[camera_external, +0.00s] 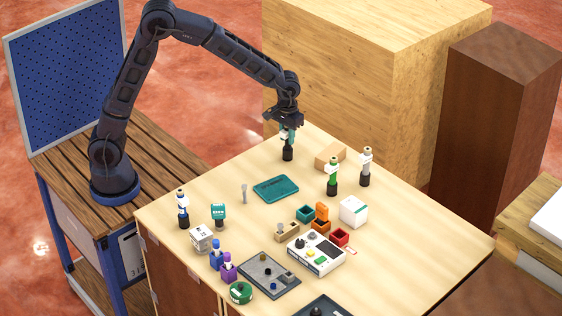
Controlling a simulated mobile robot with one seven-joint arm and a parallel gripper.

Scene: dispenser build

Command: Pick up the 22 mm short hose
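My gripper (288,131) points down at the back of the light wooden table, directly over an upright item with a dark base (288,154). Its fingers overlap the item's top, so I cannot tell whether they are open or shut on it. Similar upright items with dark bases stand apart: a green one (333,174) and a grey one (366,167) to the right, and a blue one (183,209) at the left. No size marking is readable, so I cannot tell which is the 22 mm short hose.
A teal tray (276,188) lies mid-table, with a cardboard-coloured box (330,155) behind it. Small coloured bins (320,225), a white box (354,211), a white device (316,254) and a dark plate (269,275) crowd the front. The right side of the table (430,225) is clear.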

